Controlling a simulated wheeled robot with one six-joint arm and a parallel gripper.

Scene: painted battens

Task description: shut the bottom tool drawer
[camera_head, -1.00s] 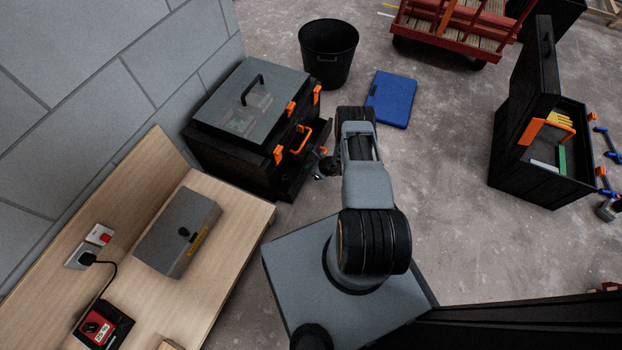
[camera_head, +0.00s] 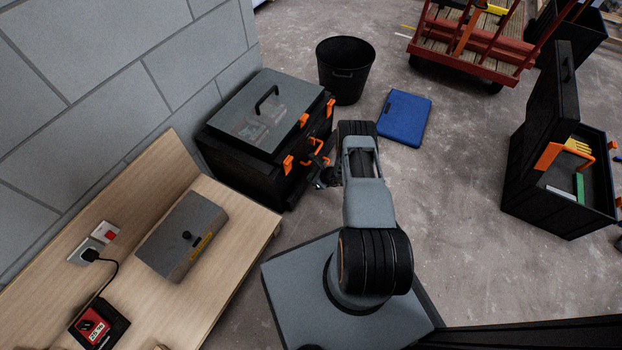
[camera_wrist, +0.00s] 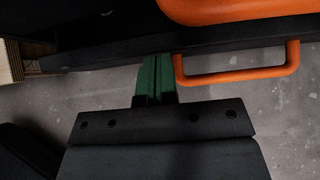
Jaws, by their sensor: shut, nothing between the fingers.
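The black tool box (camera_head: 235,165) with a grey lid stands on the floor against the wall. Its bottom drawer has a dark front (camera_wrist: 105,58) and an orange bar handle (camera_wrist: 240,76). In the head view my arm partly hides that front, and little or no drawer sticks out; I cannot tell whether it is fully flush. My gripper (camera_head: 322,180) is at the front of the box. In the wrist view its green fingertips (camera_wrist: 157,62) are together and empty, against or very near the drawer front, just left of the handle.
A wooden bench (camera_head: 225,262) with a grey case (camera_head: 178,238) is left of my base. A black bin (camera_head: 345,68) and a blue case (camera_head: 404,118) lie beyond the box. A second open tool box (camera_head: 550,195) stands right.

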